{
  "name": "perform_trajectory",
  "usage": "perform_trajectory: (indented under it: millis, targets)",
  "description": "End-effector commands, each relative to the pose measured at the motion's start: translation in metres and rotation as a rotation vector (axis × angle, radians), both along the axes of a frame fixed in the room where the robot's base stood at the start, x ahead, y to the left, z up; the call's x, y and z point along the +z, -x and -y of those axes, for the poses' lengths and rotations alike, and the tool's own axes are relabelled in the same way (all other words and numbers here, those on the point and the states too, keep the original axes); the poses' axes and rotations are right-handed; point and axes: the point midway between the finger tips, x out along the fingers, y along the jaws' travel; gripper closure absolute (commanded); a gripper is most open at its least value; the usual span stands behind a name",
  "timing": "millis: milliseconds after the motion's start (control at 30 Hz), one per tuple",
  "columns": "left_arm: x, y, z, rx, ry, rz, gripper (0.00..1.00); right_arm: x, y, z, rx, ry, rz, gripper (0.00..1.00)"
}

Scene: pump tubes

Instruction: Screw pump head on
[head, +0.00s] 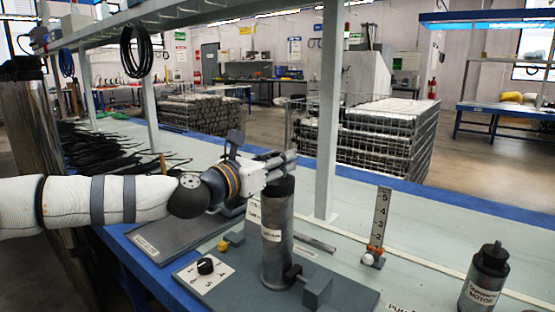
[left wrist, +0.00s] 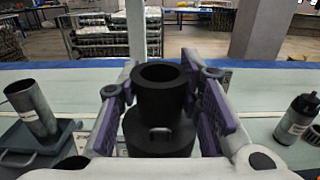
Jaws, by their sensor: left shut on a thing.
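A grey pump tube (head: 277,245) with a white label stands upright on a dark plate on the bench. A black hollow cylinder, seemingly the pump head (head: 281,187), is at its top. My left gripper (head: 282,170) reaches it from the left, shut on it. In the left wrist view the purple-padded fingers of my left gripper (left wrist: 162,98) flank the black cylinder (left wrist: 160,102); its open mouth shows, above a wider dark body. The fingers hide part of the joint, so I cannot tell whether it is seated. My right gripper is out of view.
A labelled dark motor (head: 485,280) stands at the right of the bench. A numbered upright scale (head: 379,225) and a black dial (head: 206,266) are near the tube. A grey post (head: 327,120) rises behind. The bench between scale and motor is mostly clear.

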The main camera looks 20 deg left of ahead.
Motion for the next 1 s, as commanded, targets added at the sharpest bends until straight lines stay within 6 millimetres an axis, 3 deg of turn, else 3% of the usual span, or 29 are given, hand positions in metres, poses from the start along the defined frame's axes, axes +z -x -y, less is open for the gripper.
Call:
perform_trajectory:
  millis: [133,167,267,633,1000]
  targets:
    - [-0.003,0.0,0.0,0.0,0.001,0.003,1.0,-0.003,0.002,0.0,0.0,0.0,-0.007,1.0]
    - [-0.003,0.0,0.0,0.0,0.001,0.003,0.65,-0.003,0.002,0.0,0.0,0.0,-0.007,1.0]
    - [-0.002,0.0,0.0,0.0,0.001,0.004,0.44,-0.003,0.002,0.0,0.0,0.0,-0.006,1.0]
    - [-0.004,0.007,-0.004,0.002,0.002,-0.002,0.44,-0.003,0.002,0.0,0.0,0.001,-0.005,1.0]
    - [-0.002,0.093,-0.036,0.003,0.003,0.001,0.44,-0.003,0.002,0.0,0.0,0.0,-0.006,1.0]
